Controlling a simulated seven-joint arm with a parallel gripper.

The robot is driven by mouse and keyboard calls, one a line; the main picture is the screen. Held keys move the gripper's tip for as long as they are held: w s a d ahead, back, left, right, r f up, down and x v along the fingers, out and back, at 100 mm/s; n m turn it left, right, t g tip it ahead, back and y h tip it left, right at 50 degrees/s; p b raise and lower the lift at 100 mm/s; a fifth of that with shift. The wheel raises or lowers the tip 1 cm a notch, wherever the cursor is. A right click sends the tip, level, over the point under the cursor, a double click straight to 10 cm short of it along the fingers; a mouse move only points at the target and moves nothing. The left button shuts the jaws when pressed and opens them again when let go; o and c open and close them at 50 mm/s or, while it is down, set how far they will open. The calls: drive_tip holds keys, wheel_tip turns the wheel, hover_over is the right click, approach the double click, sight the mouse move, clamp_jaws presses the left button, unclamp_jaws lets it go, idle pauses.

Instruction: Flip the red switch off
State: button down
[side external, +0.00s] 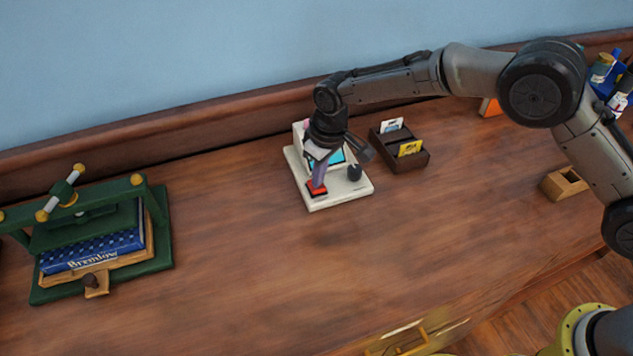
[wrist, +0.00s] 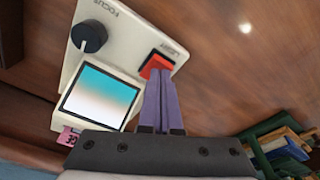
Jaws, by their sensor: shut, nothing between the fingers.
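The red switch (wrist: 157,65) sits in a black frame on a cream device, beside the word "LIGHT" in the wrist view. In the side view the red switch (side external: 316,189) is at the device's front left. The cream device (side external: 345,197) also carries a screen (wrist: 100,96) and a dark knob (wrist: 89,37) marked "FOCUS". My gripper (wrist: 160,84) is shut and empty, its purple fingers pointing down at the switch's near edge. In the side view my gripper (side external: 318,184) is right over the switch. I cannot tell whether the tips touch it, and they hide part of it.
A dark card holder (side external: 420,160) with cards stands just right of the device. A green press (side external: 160,240) with a blue book (side external: 95,250) is at the left. A small wooden block (side external: 563,184) lies at the right. The desk front (side external: 300,280) is clear.

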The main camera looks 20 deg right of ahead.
drive_tip(key=shift+f, duration=0.6)
idle(0.3)
drive_tip(key=shift+r, duration=3.6)
